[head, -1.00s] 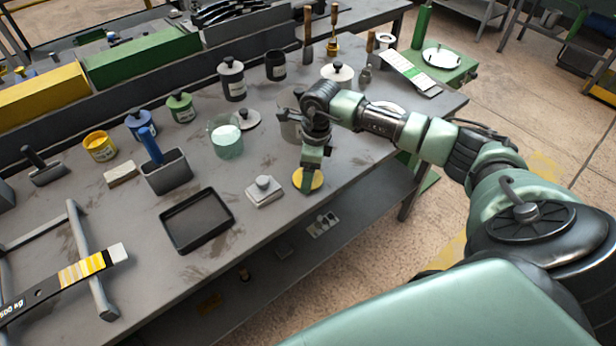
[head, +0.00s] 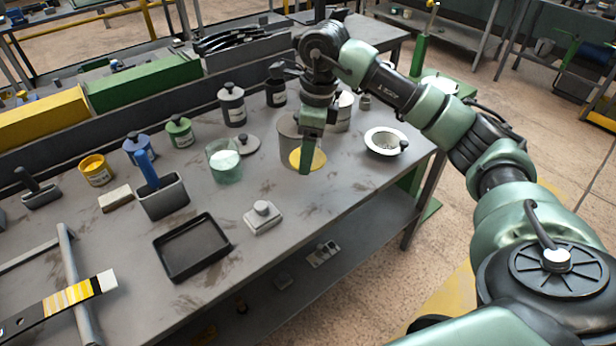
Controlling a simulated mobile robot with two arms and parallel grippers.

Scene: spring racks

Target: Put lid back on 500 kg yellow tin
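The yellow tin (head: 96,170) stands open at the left of the bench, with yellow showing inside its rim. A flat yellow disc, which looks like its lid (head: 319,160), is at the fingertips of my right gripper (head: 307,158). The gripper points down and appears shut on the lid; the fingers hide the grip itself. The lid is in front of a grey canister (head: 287,130), far to the right of the tin. I cannot tell its exact height above the bench. My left gripper is out of view.
Between lid and tin stand a glass beaker (head: 225,163), a blue-handled tool in a grey holder (head: 163,197), a blue tin (head: 139,150) and a green tin (head: 180,132). A black tray (head: 192,248) lies in front. A white bowl (head: 385,142) is at the right.

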